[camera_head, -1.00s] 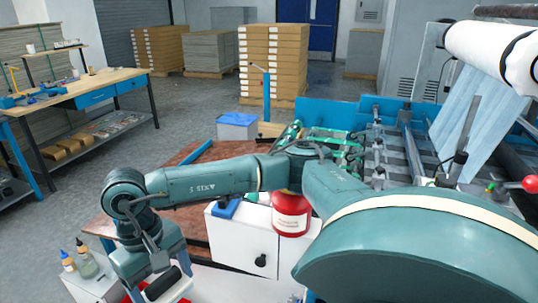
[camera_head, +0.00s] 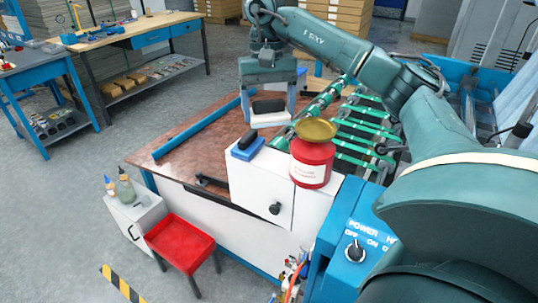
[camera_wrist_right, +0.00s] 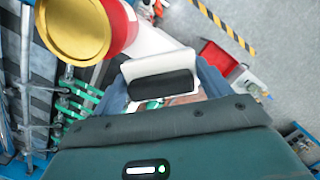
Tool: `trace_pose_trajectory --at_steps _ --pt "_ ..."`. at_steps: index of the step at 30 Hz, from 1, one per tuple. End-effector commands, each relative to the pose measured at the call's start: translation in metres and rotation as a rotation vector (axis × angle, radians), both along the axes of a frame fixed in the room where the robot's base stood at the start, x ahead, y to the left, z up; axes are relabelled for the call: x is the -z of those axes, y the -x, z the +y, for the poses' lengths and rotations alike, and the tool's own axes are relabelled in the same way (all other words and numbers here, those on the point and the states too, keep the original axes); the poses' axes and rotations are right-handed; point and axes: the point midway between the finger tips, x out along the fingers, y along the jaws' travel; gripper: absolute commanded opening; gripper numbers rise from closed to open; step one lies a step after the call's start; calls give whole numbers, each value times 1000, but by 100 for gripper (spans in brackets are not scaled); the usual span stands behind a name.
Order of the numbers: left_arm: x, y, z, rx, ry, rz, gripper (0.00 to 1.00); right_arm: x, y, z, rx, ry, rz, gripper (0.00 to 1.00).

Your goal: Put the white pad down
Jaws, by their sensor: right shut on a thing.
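The white pad (camera_head: 268,120) has a black grip on top. My right gripper (camera_head: 268,104) is shut on it, with one grey finger on each side, and holds it level behind the white cabinet. Whether the pad touches anything below cannot be told. In the right wrist view the white pad (camera_wrist_right: 150,67) and its black grip sit between my fingers, and my wrist hides part of what lies below. My left gripper is not in view.
A blue pad with a black grip (camera_head: 247,147) and a red can (camera_head: 312,163) with a gold dish top stand on the white cabinet (camera_head: 260,187). A red stool (camera_head: 180,242) stands at front left. The brown tabletop (camera_head: 185,158) has free room. Green rollers (camera_head: 350,135) lie right.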

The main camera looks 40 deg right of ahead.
Motion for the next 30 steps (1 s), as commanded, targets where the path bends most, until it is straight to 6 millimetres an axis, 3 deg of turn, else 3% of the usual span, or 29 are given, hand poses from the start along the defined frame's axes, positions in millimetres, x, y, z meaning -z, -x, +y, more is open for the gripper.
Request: trace_pose_trajectory --at_steps 1,16,29,30 --pt "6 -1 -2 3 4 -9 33 19 1 0 0 0 7 59" --pt "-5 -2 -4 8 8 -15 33 79 1 0 0 2 3 59" --pt "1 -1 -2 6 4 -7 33 90 1 0 -1 2 1 59" --pt "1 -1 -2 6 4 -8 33 90 0 0 -1 2 1 78"
